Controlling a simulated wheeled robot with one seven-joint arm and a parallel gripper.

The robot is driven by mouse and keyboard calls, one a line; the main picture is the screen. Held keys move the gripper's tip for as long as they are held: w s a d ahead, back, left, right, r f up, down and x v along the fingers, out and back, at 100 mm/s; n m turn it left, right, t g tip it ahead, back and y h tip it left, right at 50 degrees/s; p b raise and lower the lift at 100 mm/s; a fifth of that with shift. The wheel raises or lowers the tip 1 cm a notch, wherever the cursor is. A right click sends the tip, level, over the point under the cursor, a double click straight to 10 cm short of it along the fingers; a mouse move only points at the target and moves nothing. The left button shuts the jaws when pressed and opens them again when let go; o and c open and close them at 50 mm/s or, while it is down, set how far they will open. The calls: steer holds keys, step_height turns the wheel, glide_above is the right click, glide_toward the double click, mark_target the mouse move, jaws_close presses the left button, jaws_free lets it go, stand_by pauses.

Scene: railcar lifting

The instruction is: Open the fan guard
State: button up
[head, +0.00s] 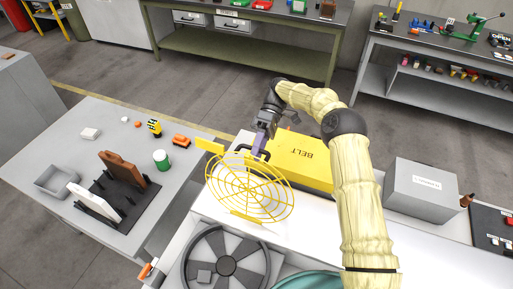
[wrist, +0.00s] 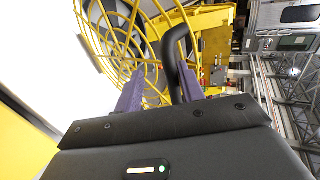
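The fan guard (head: 250,190) is a round yellow wire grille. In the head view it stands raised and tilted, clear of the grey fan (head: 226,266) below it, which lies uncovered. Its black handle (wrist: 172,45) is a bent bar at the guard's upper edge. My gripper (head: 260,147) is at that handle. In the wrist view the purple fingers (wrist: 162,88) stand apart with the handle bar between them, nearer the right finger. A gap shows on the left side; whether the right finger touches the bar is unclear.
A yellow box marked BELT (head: 303,152) stands right behind the guard, close to my arm. A grey box (head: 420,190) is farther right. A grey table (head: 60,150) with small parts and a rack is at left. A teal object (head: 308,281) lies at the front.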

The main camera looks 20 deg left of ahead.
steer(key=shift+a+r, duration=0.1)
steer(key=shift+r, duration=0.15)
step_height(320, 180, up, 10)
steer(key=p, duration=0.4)
stand_by(0.4)
steer(key=shift+s, duration=0.1)
stand_by(0.4)
